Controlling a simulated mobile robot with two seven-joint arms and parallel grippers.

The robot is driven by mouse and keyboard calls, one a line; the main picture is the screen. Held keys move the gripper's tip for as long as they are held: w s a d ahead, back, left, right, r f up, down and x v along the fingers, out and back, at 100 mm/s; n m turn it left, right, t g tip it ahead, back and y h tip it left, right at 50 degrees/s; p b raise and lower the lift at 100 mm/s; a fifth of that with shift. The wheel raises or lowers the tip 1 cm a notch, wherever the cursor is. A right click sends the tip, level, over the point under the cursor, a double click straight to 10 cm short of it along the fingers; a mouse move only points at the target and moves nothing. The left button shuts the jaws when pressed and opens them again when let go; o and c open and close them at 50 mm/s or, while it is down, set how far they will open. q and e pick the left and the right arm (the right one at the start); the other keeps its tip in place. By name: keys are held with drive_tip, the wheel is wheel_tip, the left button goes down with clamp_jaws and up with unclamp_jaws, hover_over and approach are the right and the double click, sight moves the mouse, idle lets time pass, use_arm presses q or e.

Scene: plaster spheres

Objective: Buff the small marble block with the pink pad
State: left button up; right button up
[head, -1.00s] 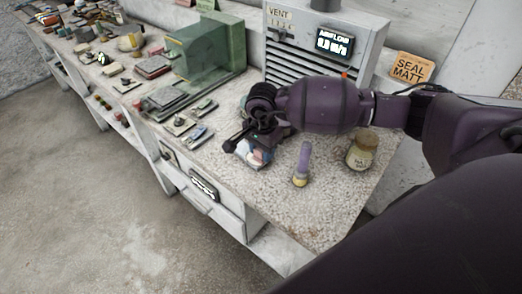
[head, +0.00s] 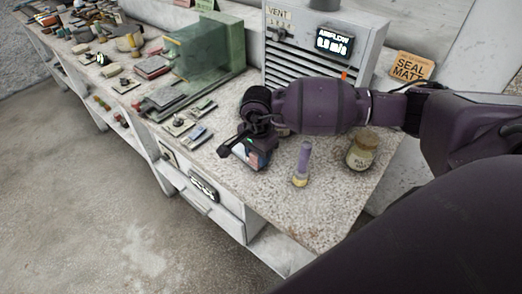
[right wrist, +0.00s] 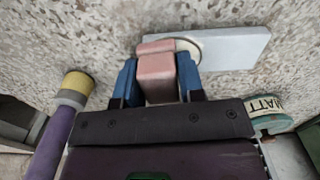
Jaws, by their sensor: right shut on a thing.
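My right gripper (right wrist: 157,82) is shut on the pink pad (right wrist: 157,70), which sits between its two blue fingers. The small marble block (right wrist: 235,48) is a flat, pale grey-white slab on the speckled bench. The pad's far end is over the block's left part, beside a round cream patch (right wrist: 187,46). I cannot tell whether pad and block touch. In the head view the right gripper (head: 246,152) is low over the bench near its front edge and hides most of the block and pad. My left gripper is out of view.
A green machine (head: 205,55), small flat pieces (head: 198,133) and a vent unit (head: 325,45) lie behind and left. The bench's front edge is close.

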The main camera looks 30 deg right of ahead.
drive_tip(key=shift+w+d, duration=0.2)
drive_tip(key=shift+d, duration=0.45)
drive_tip(key=shift+w+d+b, duration=0.2)
drive_tip(key=shift+d+b, duration=0.15)
drive_tip(key=shift+d, duration=0.25)
drive_tip(key=shift+a, duration=0.15)
drive_tip(key=shift+s+a+r, duration=0.1)
drive_tip(key=shift+s+a, duration=0.1)
drive_tip(key=shift+a, duration=0.35)
drive_tip(key=shift+s+a, duration=0.25)
drive_tip(key=shift+a, duration=0.4)
